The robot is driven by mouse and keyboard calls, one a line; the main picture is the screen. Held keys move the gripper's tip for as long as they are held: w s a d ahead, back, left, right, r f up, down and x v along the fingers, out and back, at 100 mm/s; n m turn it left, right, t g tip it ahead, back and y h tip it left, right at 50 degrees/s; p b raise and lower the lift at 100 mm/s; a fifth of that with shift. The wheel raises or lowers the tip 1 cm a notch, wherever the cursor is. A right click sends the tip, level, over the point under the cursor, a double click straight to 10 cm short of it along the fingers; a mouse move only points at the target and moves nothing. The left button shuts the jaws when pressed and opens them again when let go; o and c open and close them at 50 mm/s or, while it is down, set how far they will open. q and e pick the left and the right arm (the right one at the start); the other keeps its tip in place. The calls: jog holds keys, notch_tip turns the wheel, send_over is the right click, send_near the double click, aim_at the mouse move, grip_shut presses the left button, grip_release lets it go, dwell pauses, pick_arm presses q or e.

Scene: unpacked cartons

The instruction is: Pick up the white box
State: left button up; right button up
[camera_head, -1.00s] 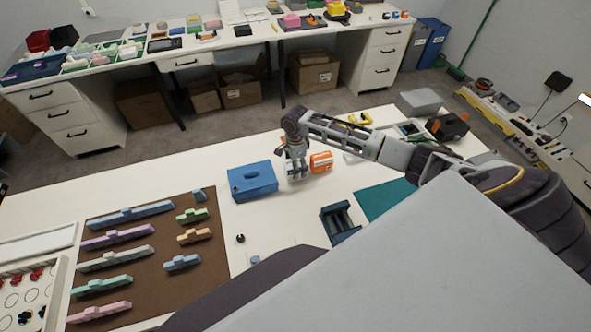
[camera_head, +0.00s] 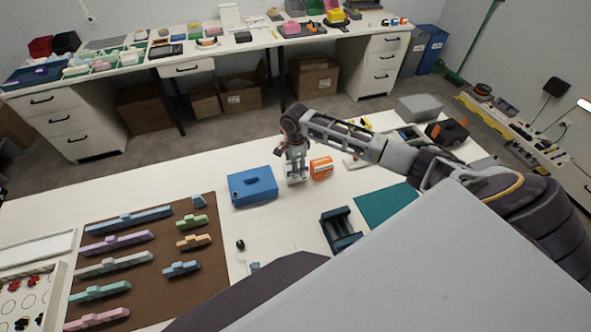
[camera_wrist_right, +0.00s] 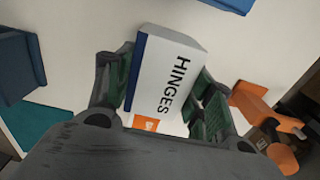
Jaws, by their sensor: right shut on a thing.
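The white box (camera_wrist_right: 165,85), printed with the word HINGES and edged in blue and orange, sits between the two fingers of my right gripper (camera_wrist_right: 163,100) in the right wrist view. The fingers are shut on its sides. In the head view the right gripper (camera_head: 296,162) points down at the white table, and the white box (camera_head: 296,178) shows small beneath it. I cannot tell whether the box touches the table. The left gripper is not in view.
A blue case (camera_head: 252,187) stands just left of the box and an orange item (camera_head: 321,168) just right of it. A dark blue holder (camera_head: 340,230) and a teal mat (camera_head: 385,205) lie nearer. A brown board (camera_head: 150,265) with several coloured pieces fills the left.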

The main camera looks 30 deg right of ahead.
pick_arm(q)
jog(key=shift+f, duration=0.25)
pick_arm(e)
notch_tip(320, 180, up, 8)
jog(key=shift+f, duration=0.25)
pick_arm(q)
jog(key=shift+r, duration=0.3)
pick_arm(e)
jog(key=shift+r, duration=0.15)
